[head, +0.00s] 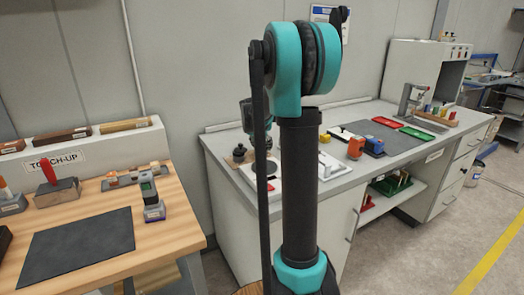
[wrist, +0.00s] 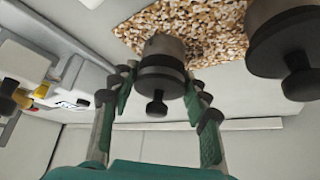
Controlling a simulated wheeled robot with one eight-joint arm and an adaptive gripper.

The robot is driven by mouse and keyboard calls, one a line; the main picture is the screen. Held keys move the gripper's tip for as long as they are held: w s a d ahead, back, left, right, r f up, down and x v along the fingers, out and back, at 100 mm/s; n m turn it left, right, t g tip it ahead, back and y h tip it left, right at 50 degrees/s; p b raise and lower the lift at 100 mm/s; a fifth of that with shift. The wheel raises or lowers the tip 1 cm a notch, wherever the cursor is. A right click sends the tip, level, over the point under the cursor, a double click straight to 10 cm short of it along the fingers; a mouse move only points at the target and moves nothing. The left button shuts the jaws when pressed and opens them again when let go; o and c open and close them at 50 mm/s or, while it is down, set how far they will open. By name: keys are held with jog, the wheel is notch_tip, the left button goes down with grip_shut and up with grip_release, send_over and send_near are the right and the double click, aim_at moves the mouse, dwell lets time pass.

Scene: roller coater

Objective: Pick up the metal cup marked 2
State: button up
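In the wrist view, a grey metal cup (wrist: 164,50) with a dark lower band and a black knob lies between the tips of my gripper (wrist: 160,78). The two green-and-grey fingers stand apart on either side of it; I cannot tell whether they touch it. A second, larger metal cup (wrist: 274,40) with a black knob is at the upper right, beside the right finger. No number is readable on either cup. In the head view, a dark knobbed object (head: 239,153) sits on the grey bench; my arm hides most of the gripper's surroundings.
A brown speckled patch (wrist: 212,20) lies beyond the cups. The grey bench (head: 225,140) also carries an orange jar (head: 355,148), a blue object (head: 374,147), and red (head: 383,122) and green (head: 416,133) trays. A wooden touch-up bench (head: 165,230) stands at left.

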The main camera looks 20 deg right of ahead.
jog(key=c, duration=0.8)
